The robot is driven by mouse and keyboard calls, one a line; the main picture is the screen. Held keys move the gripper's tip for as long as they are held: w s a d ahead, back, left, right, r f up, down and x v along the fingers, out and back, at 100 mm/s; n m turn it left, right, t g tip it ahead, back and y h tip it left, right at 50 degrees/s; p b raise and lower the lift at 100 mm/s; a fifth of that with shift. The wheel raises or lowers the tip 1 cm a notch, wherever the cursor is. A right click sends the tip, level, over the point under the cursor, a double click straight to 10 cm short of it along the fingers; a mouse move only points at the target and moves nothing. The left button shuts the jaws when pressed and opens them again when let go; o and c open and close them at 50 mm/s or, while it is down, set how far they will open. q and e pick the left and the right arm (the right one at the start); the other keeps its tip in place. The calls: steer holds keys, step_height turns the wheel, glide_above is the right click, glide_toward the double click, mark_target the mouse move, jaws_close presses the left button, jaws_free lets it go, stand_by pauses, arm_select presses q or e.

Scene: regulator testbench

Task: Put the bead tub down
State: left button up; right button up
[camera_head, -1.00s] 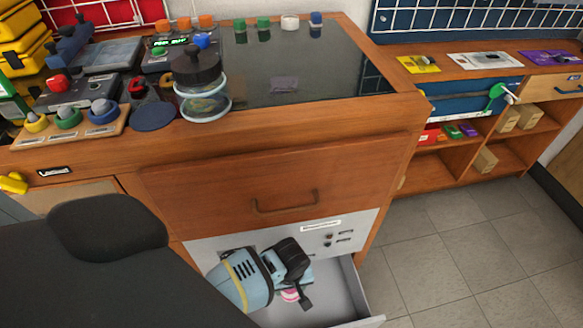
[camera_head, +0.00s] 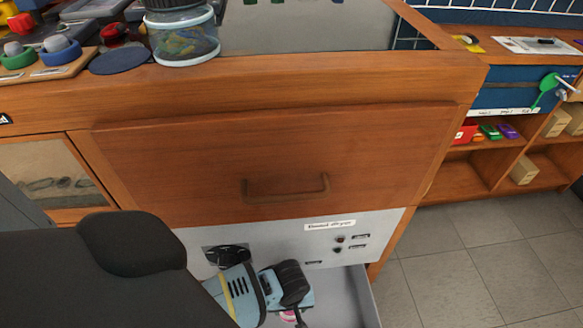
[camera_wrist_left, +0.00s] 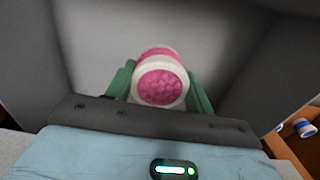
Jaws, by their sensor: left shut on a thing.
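The bead tub (camera_wrist_left: 162,86), white-rimmed with pink contents and a pink band, sits between the green fingers of my left gripper (camera_wrist_left: 158,92) in the left wrist view. The fingers are shut on it from both sides. In the head view, my left gripper (camera_head: 295,308) reaches into the open grey drawer (camera_head: 347,296), and only a small pink part of the tub (camera_head: 288,316) shows below it. Whether the tub touches the drawer floor cannot be told. My right gripper is not in view.
The drawer's grey walls surround the gripper. Above is a closed wooden drawer front with a handle (camera_head: 286,188). A glass jar (camera_head: 184,42) and a dark blue disc (camera_head: 121,61) are on the bench top. Open wooden shelves (camera_head: 465,178) stand at the right.

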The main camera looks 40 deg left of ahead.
mark_target(290, 314)
arm_select(q)
steer(key=shift+f, duration=0.25)
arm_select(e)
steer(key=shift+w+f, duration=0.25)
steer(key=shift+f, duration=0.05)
arm_select(q)
steer(key=shift+f, duration=0.1)
